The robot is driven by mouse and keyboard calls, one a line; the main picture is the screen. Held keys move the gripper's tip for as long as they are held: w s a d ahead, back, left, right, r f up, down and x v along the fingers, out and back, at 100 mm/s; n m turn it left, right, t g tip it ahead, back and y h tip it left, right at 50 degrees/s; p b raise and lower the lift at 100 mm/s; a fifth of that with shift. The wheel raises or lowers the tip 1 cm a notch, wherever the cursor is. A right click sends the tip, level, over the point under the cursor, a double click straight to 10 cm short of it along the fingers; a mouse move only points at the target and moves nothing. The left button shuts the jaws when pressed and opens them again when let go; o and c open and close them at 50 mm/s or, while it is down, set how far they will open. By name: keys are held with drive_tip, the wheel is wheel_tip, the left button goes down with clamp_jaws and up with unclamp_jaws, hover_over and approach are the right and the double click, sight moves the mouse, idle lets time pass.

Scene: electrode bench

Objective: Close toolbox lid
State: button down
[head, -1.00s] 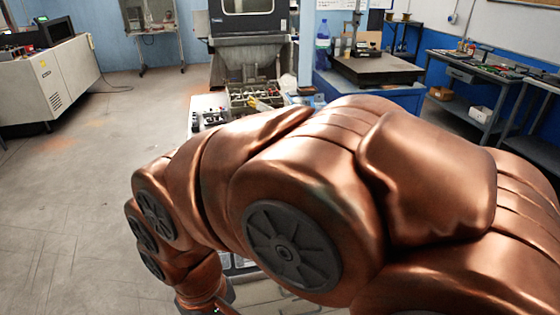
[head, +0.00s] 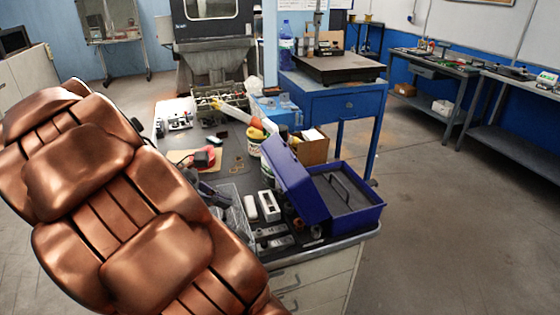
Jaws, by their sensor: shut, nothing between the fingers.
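The blue toolbox (head: 352,220) stands at the right front corner of the bench in the head view. Its lid (head: 293,178) is open, tilted up and leaning to the left side of the box. A dark grey tray with a handle (head: 343,190) shows inside the box. My copper-coloured arm fills the lower left of the view, left of the toolbox and apart from it. My gripper cannot be made out in the picture.
White and grey parts (head: 269,206) lie on the bench just left of the toolbox. A cardboard box (head: 313,150) and a yellow-labelled tub (head: 254,137) stand behind the lid. A blue table (head: 335,105) stands farther back. The floor to the right is clear.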

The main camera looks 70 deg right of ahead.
drive_tip(key=w+d+r+n+g+h+b, duration=0.1)
drive_tip(key=w+d+n+g+h, duration=0.25)
drive_tip(key=d, duration=0.85)
drive_tip(key=p, duration=0.1)
approach(293, 159)
drive_tip(key=f, duration=0.1)
drive_tip(key=d+f, duration=0.1)
drive_tip(key=s+f, duration=0.1)
drive_tip(key=shift+d+y, duration=0.25)
drive_tip(key=shift+s+d+r+p, duration=0.2)
drive_tip(key=shift+s+d+p, duration=0.1)
drive_tip(key=shift+s+d, duration=0.25)
drive_tip(key=shift+s+d+r+p, duration=0.2)
drive_tip(key=shift+s+d+p, duration=0.1)
drive_tip(key=shift+s+d, duration=0.25)
drive_tip(key=shift+s+d+r, duration=0.25)
drive_tip(key=shift+s+d, duration=0.1)
drive_tip(key=shift+s, duration=0.1)
drive_tip(key=shift+a, duration=0.1)
